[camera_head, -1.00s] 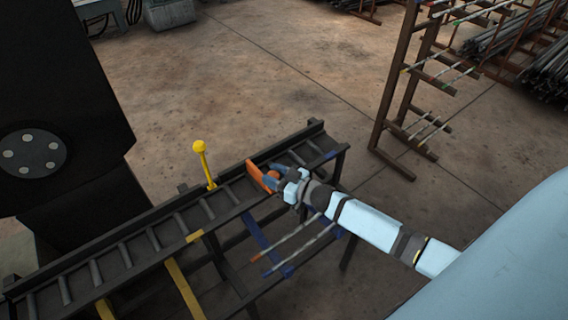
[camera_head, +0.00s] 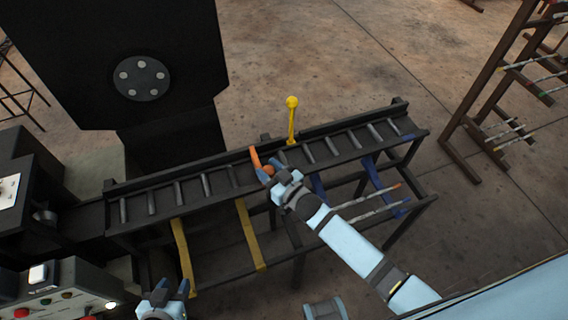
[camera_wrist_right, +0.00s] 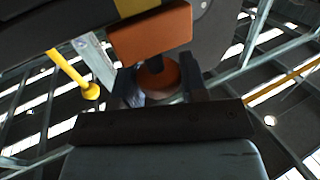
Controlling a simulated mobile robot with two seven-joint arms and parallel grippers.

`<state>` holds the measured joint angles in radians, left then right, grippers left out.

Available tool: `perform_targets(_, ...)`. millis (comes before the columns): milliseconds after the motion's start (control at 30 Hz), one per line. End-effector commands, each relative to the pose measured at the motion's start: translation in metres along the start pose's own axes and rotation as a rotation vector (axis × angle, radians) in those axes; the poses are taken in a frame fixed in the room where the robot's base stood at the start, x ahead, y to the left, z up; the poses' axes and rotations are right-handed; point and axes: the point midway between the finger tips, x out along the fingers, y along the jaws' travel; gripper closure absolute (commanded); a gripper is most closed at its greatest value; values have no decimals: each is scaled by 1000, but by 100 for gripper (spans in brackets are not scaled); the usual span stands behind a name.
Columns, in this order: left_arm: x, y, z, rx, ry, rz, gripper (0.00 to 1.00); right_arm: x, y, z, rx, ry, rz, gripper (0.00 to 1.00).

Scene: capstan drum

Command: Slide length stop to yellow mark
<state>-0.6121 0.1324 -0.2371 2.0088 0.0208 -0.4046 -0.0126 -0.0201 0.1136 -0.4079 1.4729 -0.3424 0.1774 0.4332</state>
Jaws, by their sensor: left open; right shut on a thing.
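The length stop (camera_head: 255,158) is an orange plate with a round orange knob (camera_wrist_right: 158,78), set across the roller conveyor (camera_head: 330,150) near its middle. My right gripper (camera_head: 269,170) is shut on the knob. In the right wrist view the fingers (camera_wrist_right: 157,88) stand on both sides of the knob, below the orange block of the stop (camera_wrist_right: 150,35). A yellow patch (camera_wrist_right: 138,6), seemingly the yellow mark, shows right above that block. In the head view my right gripper seems to cover the mark. My left gripper (camera_head: 169,287) is open and empty at the bottom left.
A yellow ball-topped post (camera_head: 291,120) stands at the conveyor's far edge, just right of the stop. A control panel (camera_head: 60,295) with buttons is at lower left, and a black machine with a round flange (camera_head: 141,78) stands behind. A brown rack (camera_head: 480,110) stands right.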

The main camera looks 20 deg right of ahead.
Motion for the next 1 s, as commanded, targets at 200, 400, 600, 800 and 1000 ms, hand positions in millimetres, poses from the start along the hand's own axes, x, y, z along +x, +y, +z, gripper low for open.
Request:
perform_targets(200,0,-1,0,1,0,-1,57,4,-9,0,2,2,-1,100)
perform_targets(400,0,-1,0,1,0,-2,57,4,-10,0,3,2,-2,100)
perform_targets(600,0,-2,0,1,-1,-3,57,4,-10,0,3,2,-2,37)
perform_targets(800,0,-3,0,3,-2,-4,57,4,-9,0,2,1,-1,37)
perform_targets(1000,0,-3,0,3,-2,-4,57,-6,-8,1,2,-1,0,37)
